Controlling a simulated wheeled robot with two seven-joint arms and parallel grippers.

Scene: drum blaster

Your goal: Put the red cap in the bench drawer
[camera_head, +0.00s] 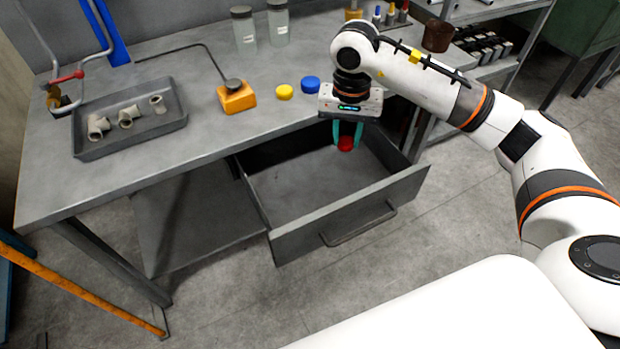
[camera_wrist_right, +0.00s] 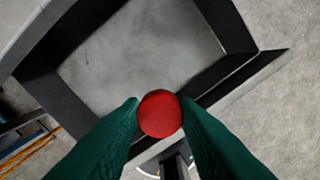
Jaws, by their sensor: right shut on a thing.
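The red cap (camera_head: 346,143) is between the green fingers of my right gripper (camera_head: 347,136), which is shut on it. It hangs over the open bench drawer (camera_head: 340,226), toward the drawer's back right part in the head view. In the right wrist view the cap (camera_wrist_right: 160,113) sits between both fingertips (camera_wrist_right: 160,112), with the drawer floor (camera_wrist_right: 140,50) beyond it. The drawer is pulled out and its visible floor is empty. How high the cap is above the floor is hard to tell. My left gripper is not in view.
On the workbench (camera_head: 200,55) are a yellow cap (camera_head: 284,92), a blue cap (camera_head: 310,84), an orange block (camera_head: 237,98) with a bent rod, a grey tray (camera_head: 160,130) of pipe fittings and two jars (camera_head: 278,22). The drawer's front wall and handle (camera_head: 358,226) stick out over the floor.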

